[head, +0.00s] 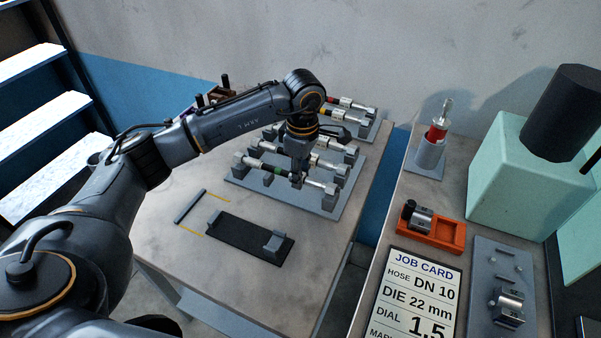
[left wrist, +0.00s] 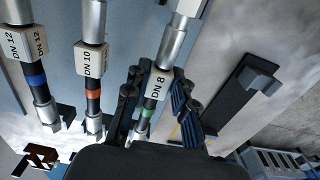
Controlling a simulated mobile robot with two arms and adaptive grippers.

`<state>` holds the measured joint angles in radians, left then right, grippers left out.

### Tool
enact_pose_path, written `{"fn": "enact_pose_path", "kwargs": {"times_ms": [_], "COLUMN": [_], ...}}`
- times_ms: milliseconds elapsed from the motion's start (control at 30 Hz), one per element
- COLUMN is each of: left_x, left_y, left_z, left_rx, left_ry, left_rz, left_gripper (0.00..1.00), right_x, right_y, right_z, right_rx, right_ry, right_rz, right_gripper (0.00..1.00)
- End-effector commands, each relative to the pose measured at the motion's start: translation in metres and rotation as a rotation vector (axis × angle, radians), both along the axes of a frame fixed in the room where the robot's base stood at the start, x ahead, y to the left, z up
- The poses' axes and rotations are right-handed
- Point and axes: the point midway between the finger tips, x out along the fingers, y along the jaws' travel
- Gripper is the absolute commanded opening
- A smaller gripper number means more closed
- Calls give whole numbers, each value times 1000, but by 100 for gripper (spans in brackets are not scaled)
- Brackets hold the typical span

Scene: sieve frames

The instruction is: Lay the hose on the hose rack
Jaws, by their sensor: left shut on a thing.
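The hose rack (head: 245,185) is a grey plate with upright blocks on the left table, carrying several short hoses with silver ends. My left gripper (head: 298,178) points down over its front row. It is shut on the front hose (head: 279,172), which has a green band. In the left wrist view the fingers (left wrist: 155,108) are on either side of this hose (left wrist: 147,113), tagged DN 8. The hose ends appear at the rack's blocks; I cannot tell whether they touch. Beside it are a red-banded DN 10 hose (left wrist: 93,95) and a blue-banded DN 12 hose (left wrist: 37,79).
A black plate with grey end blocks (head: 235,236) lies in front of the rack, beside a grey bar (head: 190,207) and yellow lines. On the right bench are a job card (head: 412,295) reading DN 10, an orange holder (head: 440,236), a grey plate (head: 490,262) and a mint-green machine (head: 515,180).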

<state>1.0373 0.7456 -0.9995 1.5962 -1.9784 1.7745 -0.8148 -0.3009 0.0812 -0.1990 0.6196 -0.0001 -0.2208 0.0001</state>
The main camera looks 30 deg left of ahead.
Motion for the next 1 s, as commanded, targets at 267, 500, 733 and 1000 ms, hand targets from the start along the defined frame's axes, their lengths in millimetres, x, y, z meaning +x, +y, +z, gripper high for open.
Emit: {"fn": "enact_pose_path", "kwargs": {"times_ms": [267,500,733,1000], "left_x": [0,0,0,0], "left_y": [0,0,0,0], "left_z": [-3,-7,-10,-10], "left_rx": [0,0,0,0], "left_ry": [-1,-1,-1,-1], "left_rz": [0,0,0,0], "left_gripper": [0,0,0,52], "right_x": [0,0,0,1], "right_y": [0,0,0,1], "right_z": [-3,-7,-10,-10], "right_rx": [0,0,0,1], "right_ry": [0,-1,-1,-2], "right_rz": [0,0,1,1], "right_gripper": [38,38,38,38]}}
